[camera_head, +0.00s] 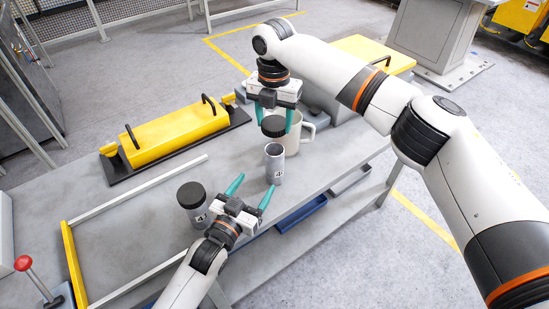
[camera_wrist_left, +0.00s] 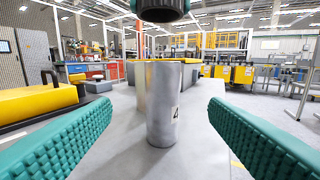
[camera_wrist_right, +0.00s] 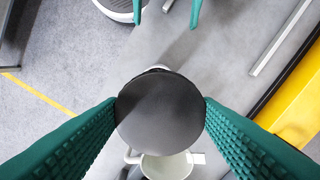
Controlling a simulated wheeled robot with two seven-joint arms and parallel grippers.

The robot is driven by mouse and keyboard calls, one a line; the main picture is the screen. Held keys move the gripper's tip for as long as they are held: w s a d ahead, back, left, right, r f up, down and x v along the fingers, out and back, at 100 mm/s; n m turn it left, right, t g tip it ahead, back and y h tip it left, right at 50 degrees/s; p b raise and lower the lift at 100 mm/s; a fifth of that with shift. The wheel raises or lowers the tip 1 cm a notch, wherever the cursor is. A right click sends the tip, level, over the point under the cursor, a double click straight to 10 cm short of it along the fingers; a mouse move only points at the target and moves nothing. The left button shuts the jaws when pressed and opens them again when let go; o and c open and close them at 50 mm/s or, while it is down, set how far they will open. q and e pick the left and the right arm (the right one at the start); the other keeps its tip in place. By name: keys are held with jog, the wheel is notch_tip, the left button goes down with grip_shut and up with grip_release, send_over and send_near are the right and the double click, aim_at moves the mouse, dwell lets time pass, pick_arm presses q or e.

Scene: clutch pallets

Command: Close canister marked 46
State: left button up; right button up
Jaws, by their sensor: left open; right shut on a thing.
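A grey metal canister (camera_head: 273,160) stands upright and open on the table; it also shows in the left wrist view (camera_wrist_left: 162,100). Its label shows a 4, but the second digit is unclear. My right gripper (camera_head: 274,124) is shut on a round black lid (camera_wrist_right: 160,113) and holds it above the canister, with a gap between them in the left wrist view (camera_wrist_left: 161,10). My left gripper (camera_head: 251,189) is open, its fingers pointing at the canister from the near side, not gripping it. In the right wrist view the lid hides most of the canister.
A second canister with a black lid (camera_head: 191,194) stands left of my left gripper. A pale mug (camera_head: 302,132) stands close behind the open canister. A yellow block with black handles (camera_head: 175,135) lies at the back left. Blue bins (camera_head: 302,213) sit below the table's front edge.

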pick_arm(q)
jog(key=shift+s+r, duration=0.3)
jog(key=shift+s, duration=0.25)
pick_arm(e)
jog(key=shift+s+r, duration=0.35)
jog(key=shift+s, duration=0.3)
pick_arm(q)
jog(key=x, duration=1.2)
jog(key=shift+w+f, duration=0.1)
jog(key=shift+w, duration=0.05)
pick_arm(e)
jog(key=shift+w+f, duration=0.15)
jog(key=shift+w, duration=0.05)
pick_arm(q)
jog(key=shift+c, duration=0.3)
jog(key=c, duration=1.4)
pick_arm(e)
send_over(274, 144)
jog(key=s, duration=0.2)
jog(key=shift+s+f, duration=0.2)
jog(key=shift+f, duration=2.25)
jog(key=shift+f, duration=0.9)
pick_arm(q)
grip_shut()
pick_arm(e)
jog(key=shift+f, duration=0.6)
